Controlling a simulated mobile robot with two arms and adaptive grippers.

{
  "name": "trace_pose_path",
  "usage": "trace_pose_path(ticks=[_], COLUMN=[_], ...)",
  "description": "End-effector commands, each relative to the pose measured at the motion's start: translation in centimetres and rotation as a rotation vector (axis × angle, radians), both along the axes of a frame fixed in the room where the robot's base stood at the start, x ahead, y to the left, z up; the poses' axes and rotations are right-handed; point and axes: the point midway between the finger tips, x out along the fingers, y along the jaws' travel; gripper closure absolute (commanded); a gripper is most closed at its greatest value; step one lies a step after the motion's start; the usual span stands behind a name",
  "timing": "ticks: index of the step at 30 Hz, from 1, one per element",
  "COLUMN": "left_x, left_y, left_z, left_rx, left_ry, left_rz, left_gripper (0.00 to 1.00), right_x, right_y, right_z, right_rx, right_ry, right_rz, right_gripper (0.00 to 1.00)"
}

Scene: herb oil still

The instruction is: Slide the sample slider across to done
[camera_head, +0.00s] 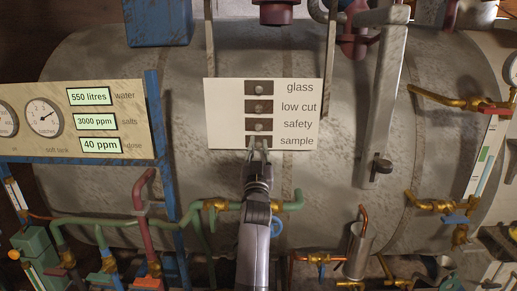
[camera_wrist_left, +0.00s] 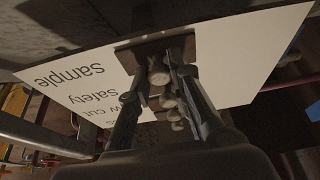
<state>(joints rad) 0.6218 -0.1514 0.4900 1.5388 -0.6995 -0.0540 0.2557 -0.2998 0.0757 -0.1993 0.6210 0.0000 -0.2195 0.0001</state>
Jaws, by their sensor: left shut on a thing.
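The sample slider is the lowest of the sliders on a white panel (camera_head: 220,115) fixed to the big tank, beside the word "sample" (camera_head: 297,141). My left gripper (camera_head: 258,147) reaches up from below and covers most of this slider in the head view. In the left wrist view the gripper (camera_wrist_left: 160,80) has its fingers on either side of the slider's round knob (camera_wrist_left: 158,75) on a dark plate (camera_wrist_left: 135,52). It is shut on this knob. My right gripper is not in view.
Sliders marked glass (camera_head: 259,88), low cut (camera_head: 260,107) and safety (camera_head: 259,125) sit above. A gauge board (camera_head: 80,150) is at the left. Green pipes (camera_head: 230,206) run below the panel, and a long grey lever (camera_head: 385,110) hangs at the right.

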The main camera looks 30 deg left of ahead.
Motion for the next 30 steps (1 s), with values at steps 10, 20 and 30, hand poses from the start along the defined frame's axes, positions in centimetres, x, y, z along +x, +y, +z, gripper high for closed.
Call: trace_pose_path(ticks=[10,20,30], left_x=[-3.5,-5.0,-5.0], left_y=[5.9,8.1,8.1], left_z=[0.2,0.0,0.0], left_rx=[0.005,-0.002,-0.001], left_ry=[0.006,0.0,0.0], left_rz=[0.005,0.001,0.002], left_gripper=[1.0,1.0,0.71], right_x=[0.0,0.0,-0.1], right_y=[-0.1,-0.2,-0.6], right_z=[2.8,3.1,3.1], right_rx=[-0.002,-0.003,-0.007], right_ry=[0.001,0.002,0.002], right_rz=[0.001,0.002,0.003], right_gripper=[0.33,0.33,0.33])
